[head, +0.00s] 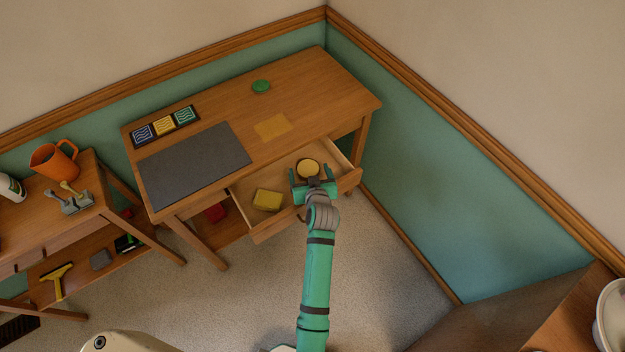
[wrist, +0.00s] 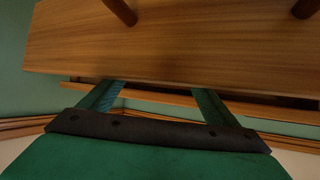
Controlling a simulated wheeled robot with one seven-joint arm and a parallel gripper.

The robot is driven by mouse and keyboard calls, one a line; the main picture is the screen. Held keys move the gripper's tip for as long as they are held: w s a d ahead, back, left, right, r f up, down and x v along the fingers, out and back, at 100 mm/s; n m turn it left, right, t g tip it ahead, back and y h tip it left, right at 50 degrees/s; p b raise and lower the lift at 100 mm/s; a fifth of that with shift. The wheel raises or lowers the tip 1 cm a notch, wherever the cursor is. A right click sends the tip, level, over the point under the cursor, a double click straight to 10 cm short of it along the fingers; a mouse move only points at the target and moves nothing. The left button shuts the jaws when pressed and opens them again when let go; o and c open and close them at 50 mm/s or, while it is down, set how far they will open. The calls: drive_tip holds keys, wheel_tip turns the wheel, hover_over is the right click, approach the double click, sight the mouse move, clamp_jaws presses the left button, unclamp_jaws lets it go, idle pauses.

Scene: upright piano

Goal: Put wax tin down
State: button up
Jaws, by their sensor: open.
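A round yellow tin (head: 308,168), which looks like the wax tin, sits in the open desk drawer (head: 263,238), toward its right end. My gripper (head: 311,177) is at the drawer in the head view, with its green fingers spread apart just on the near side of the tin. I cannot tell whether a finger touches the tin. In the wrist view my gripper (wrist: 157,92) is open, with nothing seen between the fingers; the tin does not show there.
A yellow block (head: 268,200) lies in the drawer left of the tin. The desk (head: 310,85) holds a dark mat (head: 195,165), a yellow cloth or sheet (head: 273,126), a green round item (head: 261,86) and a patterned tray (head: 163,126).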

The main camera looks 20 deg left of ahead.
drive_tip(key=v, duration=0.7)
drive_tip(key=shift+r, duration=0.2)
